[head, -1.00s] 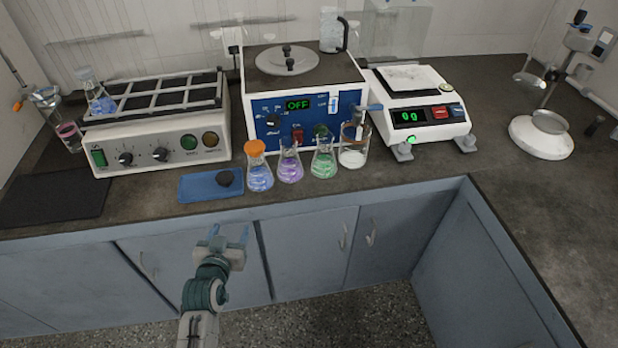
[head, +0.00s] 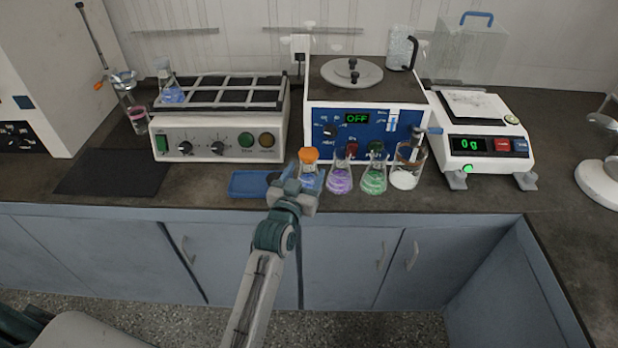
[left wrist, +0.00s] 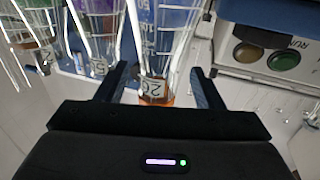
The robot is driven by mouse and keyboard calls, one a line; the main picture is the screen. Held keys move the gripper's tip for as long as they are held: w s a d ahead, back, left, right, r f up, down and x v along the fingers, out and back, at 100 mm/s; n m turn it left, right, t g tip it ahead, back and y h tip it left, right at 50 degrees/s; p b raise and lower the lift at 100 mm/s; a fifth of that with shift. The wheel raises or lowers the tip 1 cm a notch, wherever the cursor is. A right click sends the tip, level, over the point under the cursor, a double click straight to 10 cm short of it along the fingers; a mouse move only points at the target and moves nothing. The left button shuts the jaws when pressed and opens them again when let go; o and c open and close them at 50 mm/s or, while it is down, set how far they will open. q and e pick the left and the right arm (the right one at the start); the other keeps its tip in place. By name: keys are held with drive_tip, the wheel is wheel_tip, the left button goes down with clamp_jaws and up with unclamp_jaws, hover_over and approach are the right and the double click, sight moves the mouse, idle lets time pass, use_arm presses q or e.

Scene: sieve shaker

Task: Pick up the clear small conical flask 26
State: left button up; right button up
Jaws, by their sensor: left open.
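The clear conical flask 26 (head: 311,181) holds blue liquid and has an orange stopper. It stands at the left end of the row of glassware at the counter's front. In the left wrist view the flask (left wrist: 157,50) appears upside down, with its "26" label and orange stopper between the fingers. My left gripper (head: 298,176) is open in front of the flask and hides part of it; in the left wrist view its fingers (left wrist: 158,72) lie on either side of the neck area, with gaps visible. My right gripper is not in view.
A blue tray (head: 248,184) lies to the left. Behind are the device reading OFF (head: 375,130) and a hotplate-like rack unit (head: 200,138).

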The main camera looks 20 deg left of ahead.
sight(306, 171)
use_arm(q)
drive_tip(key=shift+w+d+r, duration=0.1)
drive_tip(key=shift+w, duration=1.55)
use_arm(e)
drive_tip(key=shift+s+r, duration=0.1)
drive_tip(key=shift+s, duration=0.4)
use_arm(q)
drive_tip(key=c, duration=1.1)
drive_tip(key=shift+p, duration=0.4)
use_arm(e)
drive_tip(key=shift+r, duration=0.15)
